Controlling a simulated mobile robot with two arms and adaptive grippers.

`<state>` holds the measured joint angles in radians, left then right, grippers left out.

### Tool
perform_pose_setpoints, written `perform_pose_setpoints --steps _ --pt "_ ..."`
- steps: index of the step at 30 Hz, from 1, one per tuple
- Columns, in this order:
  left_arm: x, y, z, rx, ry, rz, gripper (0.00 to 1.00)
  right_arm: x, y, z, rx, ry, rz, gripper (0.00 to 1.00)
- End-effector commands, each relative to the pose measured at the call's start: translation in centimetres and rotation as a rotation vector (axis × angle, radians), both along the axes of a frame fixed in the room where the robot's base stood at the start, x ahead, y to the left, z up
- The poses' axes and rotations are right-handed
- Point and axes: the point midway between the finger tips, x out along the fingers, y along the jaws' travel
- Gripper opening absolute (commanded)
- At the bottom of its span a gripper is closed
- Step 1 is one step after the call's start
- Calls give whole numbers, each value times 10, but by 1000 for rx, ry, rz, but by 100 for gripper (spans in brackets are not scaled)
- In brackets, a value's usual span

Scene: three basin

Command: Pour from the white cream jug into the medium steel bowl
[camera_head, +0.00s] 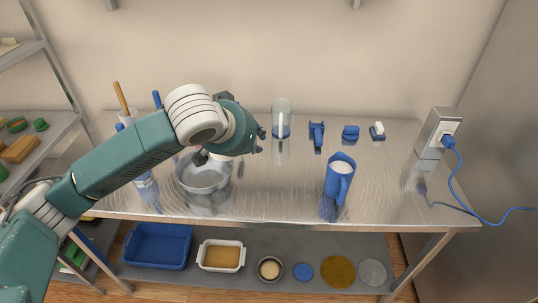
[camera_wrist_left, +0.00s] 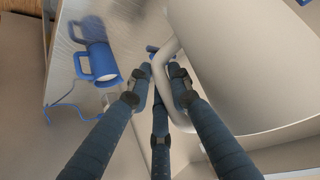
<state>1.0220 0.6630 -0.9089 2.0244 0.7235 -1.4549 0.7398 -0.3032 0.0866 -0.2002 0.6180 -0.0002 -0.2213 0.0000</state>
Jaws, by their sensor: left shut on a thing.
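My left gripper (camera_wrist_left: 160,78) is shut on the handle of the white cream jug (camera_wrist_left: 235,65), whose pale body fills the right of the left wrist view. In the head view the jug is hidden behind my left wrist and gripper (camera_head: 236,130). The steel bowl (camera_head: 203,176) stands on the steel table, below and slightly left of the gripper, partly covered by my arm. What is in the jug, and whether anything flows from it, cannot be seen. My right gripper is not in view.
A blue jug (camera_head: 339,180) with pale contents stands right of the bowl. A socket post (camera_head: 437,132) with a blue cable is at the right. The table's front middle is clear.

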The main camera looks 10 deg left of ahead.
Motion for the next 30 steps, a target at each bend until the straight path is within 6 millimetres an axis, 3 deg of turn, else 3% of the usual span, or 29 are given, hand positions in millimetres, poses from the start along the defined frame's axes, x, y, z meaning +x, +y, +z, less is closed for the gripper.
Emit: perform_pose_setpoints --steps 1,6,15,19,30 --pt "9 -7 -4 -6 14 -22 0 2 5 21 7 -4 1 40" --pt "31 -18 -46 -4 12 -90 0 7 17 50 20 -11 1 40" --pt "34 -19 -112 -1 3 -147 0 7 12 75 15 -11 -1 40" --pt "33 -18 -121 1 -1 -155 0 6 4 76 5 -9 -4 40" --pt "32 -18 -122 4 -3 -156 0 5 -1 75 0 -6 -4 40"
